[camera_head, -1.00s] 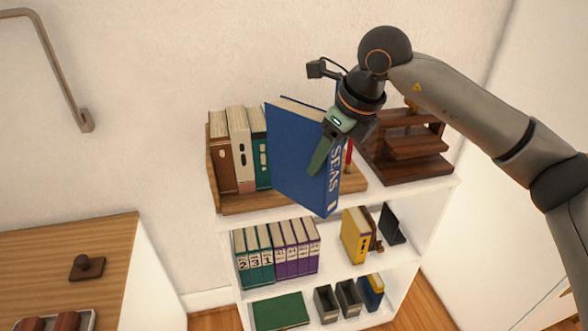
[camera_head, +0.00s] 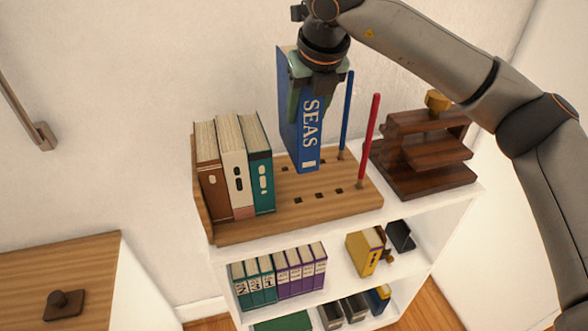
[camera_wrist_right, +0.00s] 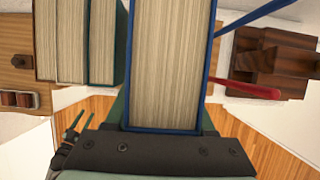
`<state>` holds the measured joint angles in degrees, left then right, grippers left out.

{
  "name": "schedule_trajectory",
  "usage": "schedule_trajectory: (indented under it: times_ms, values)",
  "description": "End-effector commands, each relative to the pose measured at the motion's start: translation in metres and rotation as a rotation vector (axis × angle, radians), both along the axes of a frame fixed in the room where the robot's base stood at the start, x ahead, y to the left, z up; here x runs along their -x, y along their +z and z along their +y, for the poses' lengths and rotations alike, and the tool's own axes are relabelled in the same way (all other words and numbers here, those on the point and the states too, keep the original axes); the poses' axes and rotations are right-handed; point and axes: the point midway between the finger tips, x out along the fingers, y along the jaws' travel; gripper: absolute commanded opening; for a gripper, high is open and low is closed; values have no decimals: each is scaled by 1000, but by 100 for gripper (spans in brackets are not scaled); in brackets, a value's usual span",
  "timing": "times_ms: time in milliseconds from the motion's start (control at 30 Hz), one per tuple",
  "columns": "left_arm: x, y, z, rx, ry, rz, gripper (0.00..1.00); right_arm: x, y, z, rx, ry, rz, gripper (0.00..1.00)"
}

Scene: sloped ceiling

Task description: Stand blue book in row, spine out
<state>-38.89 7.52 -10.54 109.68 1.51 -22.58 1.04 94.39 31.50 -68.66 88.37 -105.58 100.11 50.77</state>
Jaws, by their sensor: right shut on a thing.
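The blue book (camera_head: 309,130) hangs upright in my right gripper (camera_head: 313,92), its "SEAS" spine facing the head camera. My right gripper is shut on it near the top. The book is over the wooden rack (camera_head: 330,207), right of the row; whether its bottom touches the rack I cannot tell. The row holds a brown book (camera_head: 212,172), a cream book (camera_head: 236,172) and a teal book (camera_head: 262,175), spines out. In the right wrist view, the blue book's page edges (camera_wrist_right: 170,60) fill the middle, with a gap to the teal book (camera_wrist_right: 108,45).
A blue peg (camera_head: 347,115) and a red peg (camera_head: 369,140) stand in the rack right of the book. Empty holes show in the rack's board. A dark wooden stepped stand (camera_head: 425,150) is farther right. Lower shelves hold purple and teal volumes (camera_head: 280,274) and a yellow book (camera_head: 364,252).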

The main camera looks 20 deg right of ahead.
Motion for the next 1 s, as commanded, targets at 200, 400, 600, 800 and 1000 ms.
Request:
schedule_trajectory:
  times_ms: [200,400,600,800,1000]
  values:
    - [0,5,0,0,0,1,50,0,-29,0,-1,1,-2,0]
    - [0,9,0,0,0,0,50,-1,-54,0,-1,0,-6,0]
    - [0,10,0,0,0,0,50,0,-66,0,-1,0,-5,0]
    - [0,15,0,0,0,-1,50,0,-92,0,-2,1,-4,0]
    - [0,15,0,0,0,-1,50,-1,-96,0,-2,1,-8,0]
